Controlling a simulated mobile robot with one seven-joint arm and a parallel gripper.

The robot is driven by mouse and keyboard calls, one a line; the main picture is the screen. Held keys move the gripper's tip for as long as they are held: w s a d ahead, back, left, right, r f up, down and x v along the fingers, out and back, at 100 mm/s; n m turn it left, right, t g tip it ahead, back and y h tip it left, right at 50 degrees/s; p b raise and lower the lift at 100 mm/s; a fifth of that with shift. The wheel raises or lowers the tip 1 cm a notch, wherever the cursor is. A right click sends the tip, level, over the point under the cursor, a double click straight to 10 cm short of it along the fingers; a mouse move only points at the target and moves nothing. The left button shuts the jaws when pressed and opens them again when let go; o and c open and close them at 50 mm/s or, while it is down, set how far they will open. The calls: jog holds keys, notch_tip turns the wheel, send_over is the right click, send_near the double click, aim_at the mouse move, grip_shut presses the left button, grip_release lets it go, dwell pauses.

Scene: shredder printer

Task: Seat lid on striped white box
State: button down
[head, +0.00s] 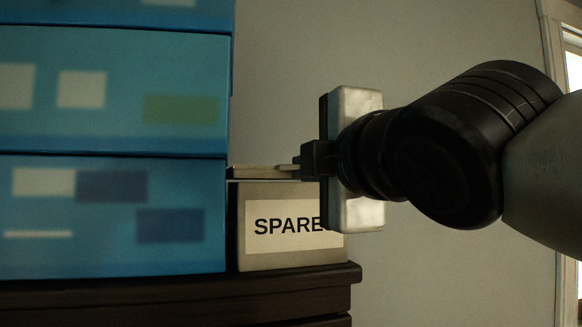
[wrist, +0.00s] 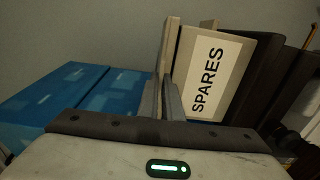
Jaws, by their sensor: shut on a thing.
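The box is pale grey-white with a "SPARES" label (head: 285,225); I see no stripes on its visible face. It stands upright at the edge of a dark wooden top in the head view, and its side (wrist: 185,50) shows in the wrist view. A thin pale lid (head: 255,172) lies flat over the box's top, roughly level, its left end slightly past the box's left side. My gripper (head: 290,167) is shut on the lid (wrist: 172,40) from the right. I cannot tell whether lid and box touch. My wrist hides the lid's right part and the label's end.
A tall stack of blue boxes (head: 110,100) stands close against the left of the labelled box. The dark wooden furniture top (head: 180,290) ends just right of the box. A plain wall (head: 290,50) is behind, and a window frame (head: 555,60) is at far right.

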jog(key=shift+f+b, duration=0.9)
jog(key=shift+f, duration=0.05)
jog(key=c, duration=1.9)
grip_release()
jog(key=shift+r, duration=0.1)
jog(key=shift+o, duration=0.2)
jog(key=v, duration=1.7)
jog(key=w+d+f+m+g+h+p, duration=0.1)
jog(key=w+f+m+g+h+p, duration=0.15)
jog(key=w+f+m, duration=0.35)
jog(key=w+d+f+m+g+h+p, duration=0.1)
jog(key=w+f+m+g+h+p, duration=0.2)
jog(key=f, duration=0.5)
jog(key=s+d+f+m+g+p, duration=0.1)
jog(key=d+f+m+g+p, duration=0.1)
jog(key=f+m, duration=0.4)
jog(key=s+d+f+m+g+p, duration=0.2)
jog(key=f+m, duration=0.4)
jog(key=f, duration=0.3)
jog(key=shift+s+g+p, duration=0.35)
jog(key=shift+g+p, duration=0.4)
jog(key=shift+g, duration=0.4)
